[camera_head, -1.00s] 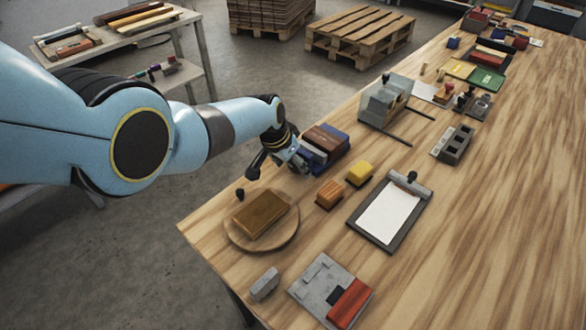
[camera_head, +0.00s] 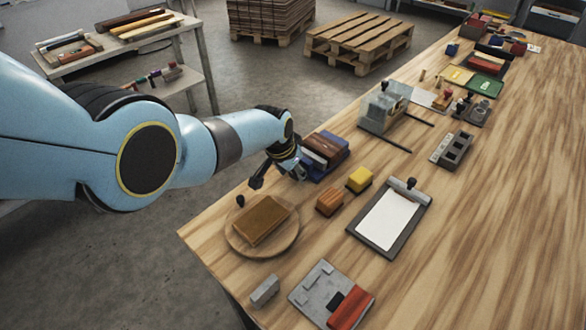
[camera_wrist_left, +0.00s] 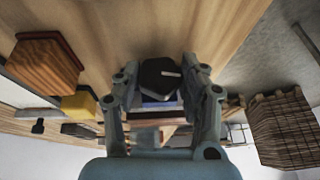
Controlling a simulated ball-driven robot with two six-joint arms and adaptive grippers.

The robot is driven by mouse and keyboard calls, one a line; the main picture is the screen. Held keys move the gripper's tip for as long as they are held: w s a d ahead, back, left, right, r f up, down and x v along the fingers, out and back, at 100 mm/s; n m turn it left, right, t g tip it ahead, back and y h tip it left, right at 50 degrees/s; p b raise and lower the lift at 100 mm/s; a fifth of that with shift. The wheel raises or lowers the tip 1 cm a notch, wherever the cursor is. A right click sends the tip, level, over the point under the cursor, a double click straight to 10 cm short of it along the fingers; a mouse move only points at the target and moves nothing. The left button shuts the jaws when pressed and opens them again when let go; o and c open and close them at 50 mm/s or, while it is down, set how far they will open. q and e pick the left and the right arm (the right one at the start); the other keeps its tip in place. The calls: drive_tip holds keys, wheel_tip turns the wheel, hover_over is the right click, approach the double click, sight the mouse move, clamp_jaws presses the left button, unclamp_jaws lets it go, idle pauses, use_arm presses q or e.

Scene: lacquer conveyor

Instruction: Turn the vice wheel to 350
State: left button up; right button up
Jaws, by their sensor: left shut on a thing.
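The vice (camera_head: 328,150) is a blue body with brown jaw blocks on the bench's left edge, in the head view. My left gripper (camera_head: 298,173) is at its near end. In the left wrist view, the vice wheel (camera_wrist_left: 160,77) is a dark, faceted knob with a pale mark near its top. It lies between the two fingers of my left gripper (camera_wrist_left: 168,88), which are shut on it. Blue and brown vice parts show behind it. In the head view the gripper hides the wheel. The mark's number cannot be read. My right gripper is not in view.
A round wooden board (camera_head: 284,238) with a brown block (camera_head: 261,220) lies near the gripper. An orange-brown block (camera_head: 330,200), a yellow block (camera_head: 359,179) and a clipboard (camera_head: 390,219) stand to the right. The bench's right side is clear.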

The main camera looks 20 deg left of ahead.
use_arm(q)
drive_tip(key=shift+s+d+f+t+y, duration=0.1)
drive_tip(key=shift+d+t+y, duration=0.15)
drive_tip(key=shift+y, duration=0.55)
drive_tip(key=shift+f+m+y, duration=0.1)
drive_tip(key=shift+m+y, duration=0.2)
drive_tip(key=shift+f+t+y+b, duration=0.15)
drive_tip(key=shift+t+y+b, duration=0.2)
drive_tip(key=shift+y+b, duration=0.35)
drive_tip(key=shift+r+y+b, duration=0.2)
drive_tip(key=shift+y+b, duration=0.1)
drive_tip(key=shift+b, duration=0.1)
drive_tip(key=o, duration=1.2)
drive_tip(key=shift+r, duration=0.1)
